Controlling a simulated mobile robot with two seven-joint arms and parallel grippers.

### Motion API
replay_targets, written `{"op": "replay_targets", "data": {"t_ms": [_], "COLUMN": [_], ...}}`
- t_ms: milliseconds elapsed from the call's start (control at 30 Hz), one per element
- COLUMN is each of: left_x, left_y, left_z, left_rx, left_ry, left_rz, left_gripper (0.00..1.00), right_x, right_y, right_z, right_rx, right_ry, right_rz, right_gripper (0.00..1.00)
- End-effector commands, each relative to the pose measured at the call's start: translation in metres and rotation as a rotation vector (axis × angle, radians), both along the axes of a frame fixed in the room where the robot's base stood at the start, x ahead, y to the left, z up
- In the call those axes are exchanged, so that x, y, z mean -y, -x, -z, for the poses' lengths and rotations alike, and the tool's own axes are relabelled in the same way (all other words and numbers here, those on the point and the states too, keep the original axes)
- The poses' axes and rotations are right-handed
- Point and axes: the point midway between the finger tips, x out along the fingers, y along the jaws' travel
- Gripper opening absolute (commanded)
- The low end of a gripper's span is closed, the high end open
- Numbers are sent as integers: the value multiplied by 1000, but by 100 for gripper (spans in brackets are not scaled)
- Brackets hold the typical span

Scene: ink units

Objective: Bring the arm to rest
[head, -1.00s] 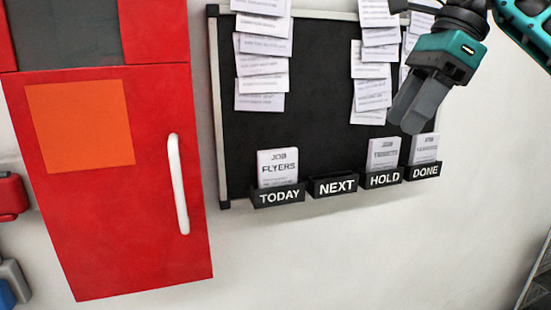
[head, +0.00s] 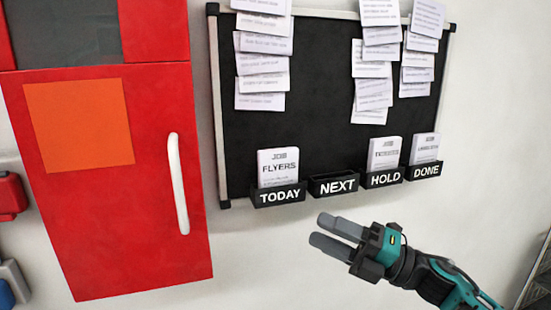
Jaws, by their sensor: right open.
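My right gripper (head: 328,230) is at the lower right of the head view, its arm coming in from the lower right corner. Its two grey fingers point left and show a gap between them, with nothing held. It is in front of the white wall, below the holders marked NEXT (head: 334,185) and HOLD (head: 384,178), and appears clear of them. My left gripper is not in view.
A black board (head: 315,75) carries several white sheets. Cards stand in the holders TODAY (head: 277,195), HOLD and DONE (head: 424,170); NEXT looks empty. A red cabinet door (head: 120,210) with a white handle (head: 177,184) is at the left. The wall below the board is bare.

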Motion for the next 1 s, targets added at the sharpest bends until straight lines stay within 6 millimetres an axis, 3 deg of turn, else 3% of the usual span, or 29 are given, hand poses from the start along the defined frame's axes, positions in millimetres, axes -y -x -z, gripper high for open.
{"op": "replay_targets", "data": {"t_ms": [33, 267, 367, 500, 600, 900, 1000], "left_x": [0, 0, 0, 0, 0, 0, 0], "left_y": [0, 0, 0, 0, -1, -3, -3], "left_z": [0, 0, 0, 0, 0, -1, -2], "left_rx": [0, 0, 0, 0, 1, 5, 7], "left_ry": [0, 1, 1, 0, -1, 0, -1], "left_rz": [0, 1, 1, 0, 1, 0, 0], "left_gripper": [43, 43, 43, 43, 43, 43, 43], "right_x": [9, 62, 89, 124, 145, 188, 164], "right_y": [2, 15, 33, 72, 105, 207, 203], "right_z": [20, 111, 156, 219, 255, 328, 328], "right_rx": [-107, -576, -782, -1060, -1225, -1605, -1632], "right_ry": [-56, -275, -352, -440, -482, -549, -661], "right_rz": [58, 343, 475, 662, 781, 1079, 1049], "right_gripper": [46, 46, 46, 46, 46, 46, 46]}}
